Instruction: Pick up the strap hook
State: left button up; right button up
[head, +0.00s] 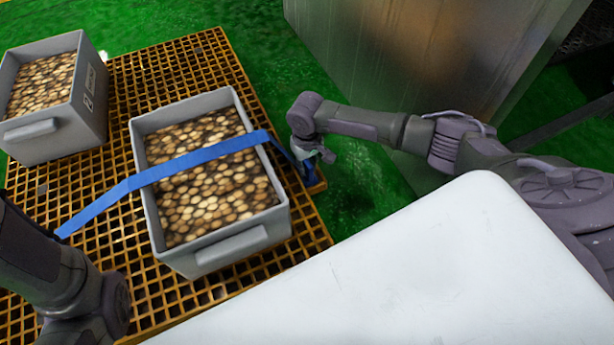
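A blue strap (190,162) lies across the top of a grey crate (213,262). Its right end runs over the crate's right rim and down toward the grating's edge. My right gripper (312,165) is at that right end, just beyond the crate, pointing down. It is small and dark here, and I cannot tell whether its fingers are shut. No strap hook shows clearly; a dark blue patch at the fingers is too small to make out. The strap's left end passes beside my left arm. My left gripper does not show.
The crate is full of round brown and tan pieces and stands on a yellow grating (195,60). A second filled grey crate (88,110) stands at the upper left. A large metal cabinet (420,60) stands behind my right arm. Green floor (265,45) is clear between them.

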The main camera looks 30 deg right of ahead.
jog(key=shift+f+b, duration=0.35)
jog(key=shift+f, duration=0.6)
grip_shut()
jog(key=shift+r, duration=0.15)
